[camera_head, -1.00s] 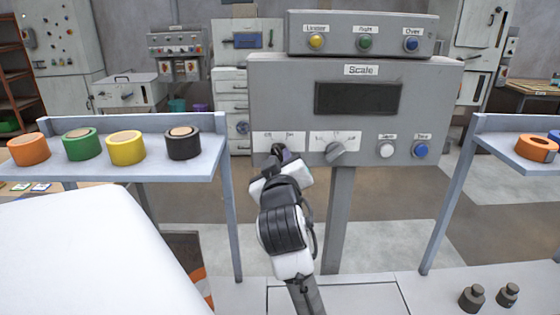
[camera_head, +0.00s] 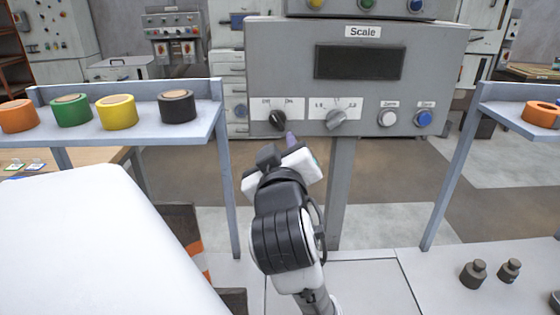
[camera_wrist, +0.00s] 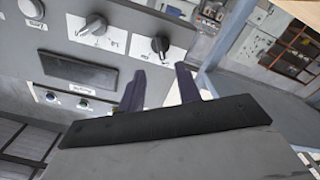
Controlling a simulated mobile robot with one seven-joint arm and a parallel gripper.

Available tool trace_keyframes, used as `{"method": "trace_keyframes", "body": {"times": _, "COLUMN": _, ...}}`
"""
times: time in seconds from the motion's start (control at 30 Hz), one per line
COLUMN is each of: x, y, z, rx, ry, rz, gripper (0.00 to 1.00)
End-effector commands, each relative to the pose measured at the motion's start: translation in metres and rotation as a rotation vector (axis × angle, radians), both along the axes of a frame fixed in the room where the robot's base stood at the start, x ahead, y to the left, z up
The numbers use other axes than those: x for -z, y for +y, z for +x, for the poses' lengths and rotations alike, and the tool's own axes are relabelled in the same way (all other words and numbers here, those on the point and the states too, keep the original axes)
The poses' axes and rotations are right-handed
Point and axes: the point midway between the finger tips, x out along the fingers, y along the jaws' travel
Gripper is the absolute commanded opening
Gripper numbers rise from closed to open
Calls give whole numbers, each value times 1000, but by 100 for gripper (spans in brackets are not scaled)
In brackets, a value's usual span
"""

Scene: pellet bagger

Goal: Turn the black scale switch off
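The black scale switch (camera_head: 277,120) is a small knob on a white plate under the marks Off and On, at the lower left of the grey scale panel (camera_head: 452,75). It also shows in the wrist view (camera_wrist: 160,45). I cannot tell for sure which mark it points to. My gripper (camera_head: 291,137) is just below and right of the switch in the head view, largely hidden by my wrist. In the wrist view my gripper (camera_wrist: 160,72) has its two dark purple fingers apart with nothing between them, and the switch appears beyond the tips, apart from them.
A grey dial (camera_head: 337,119) sits right of the switch, then a white button (camera_head: 388,118) and a blue button (camera_head: 424,118). A dark display (camera_head: 358,62) is above. A shelf (camera_head: 130,145) with coloured rolls stands left, another shelf (camera_head: 500,99) right.

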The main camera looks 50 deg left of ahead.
Motion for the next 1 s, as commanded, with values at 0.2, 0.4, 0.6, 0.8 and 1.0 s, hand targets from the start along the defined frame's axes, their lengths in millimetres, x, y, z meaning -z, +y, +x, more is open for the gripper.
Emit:
{"method": "trace_keyframes", "body": {"times": 0.2, "x": 6, "y": -13, "z": -11, "rx": -1, "ry": -5, "rz": 5, "gripper": 34}}
{"method": "trace_keyframes", "body": {"times": 0.4, "x": 4, "y": -26, "z": -22, "rx": -1, "ry": -3, "rz": 5, "gripper": 34}}
{"method": "trace_keyframes", "body": {"times": 0.6, "x": 2, "y": -34, "z": -28, "rx": -1, "ry": 0, "rz": 2, "gripper": 34}}
{"method": "trace_keyframes", "body": {"times": 0.8, "x": 0, "y": -36, "z": -29, "rx": 0, "ry": 0, "rz": 2, "gripper": 34}}
{"method": "trace_keyframes", "body": {"times": 1.0, "x": 0, "y": -36, "z": -29, "rx": -1, "ry": 0, "rz": 1, "gripper": 34}}
